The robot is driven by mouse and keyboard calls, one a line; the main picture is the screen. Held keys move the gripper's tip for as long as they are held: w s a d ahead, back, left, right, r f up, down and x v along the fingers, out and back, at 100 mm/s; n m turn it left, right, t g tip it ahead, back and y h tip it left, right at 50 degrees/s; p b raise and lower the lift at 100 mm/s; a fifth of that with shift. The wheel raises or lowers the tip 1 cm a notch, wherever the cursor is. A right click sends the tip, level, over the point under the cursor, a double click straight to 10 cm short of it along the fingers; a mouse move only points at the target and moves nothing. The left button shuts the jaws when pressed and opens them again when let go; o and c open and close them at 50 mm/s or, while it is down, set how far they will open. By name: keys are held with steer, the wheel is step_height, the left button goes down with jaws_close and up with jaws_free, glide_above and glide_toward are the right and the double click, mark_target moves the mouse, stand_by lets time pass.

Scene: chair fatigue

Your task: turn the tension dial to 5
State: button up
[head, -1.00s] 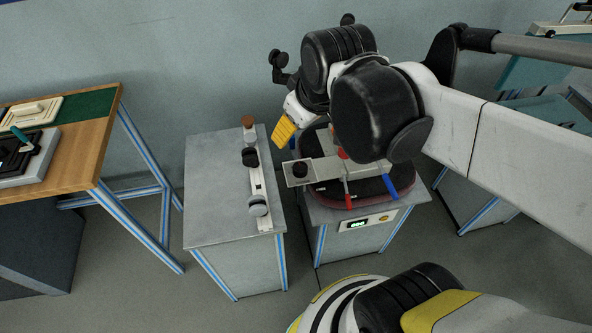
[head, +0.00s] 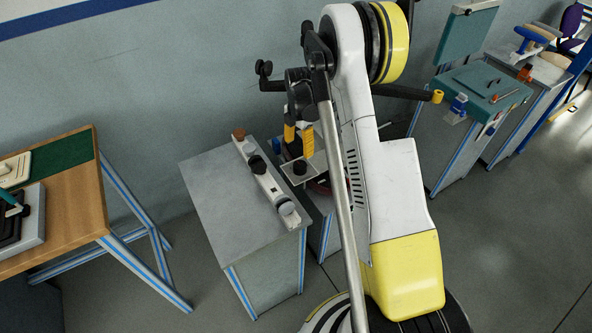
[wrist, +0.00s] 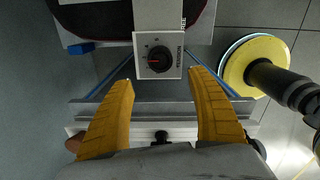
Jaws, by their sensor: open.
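The tension dial (wrist: 160,60) is a round black knob on a light grey plate (wrist: 182,20) marked TENSION. In the head view the dial (head: 300,167) sits on the plate beside the grey bench, below my gripper. My gripper (wrist: 160,75) has two yellow fingers, spread wide and empty. In the wrist view the dial lies between and just beyond the fingertips, touched by neither. In the head view my gripper (head: 299,148) points down over it.
A grey bench (head: 215,190) left of the dial carries a pale bar (head: 268,183) with knobs. A wooden table (head: 65,215) stands at far left and a teal-topped bench (head: 480,85) at right. My arm hides much of the seat under the plate.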

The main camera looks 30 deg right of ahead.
mark_target(299, 165)
step_height(299, 165, down, 12)
steer(key=b, duration=0.3)
steer(key=shift+d+r, duration=0.15)
steer(key=shift+r, duration=0.05)
steer(key=c, duration=1.2)
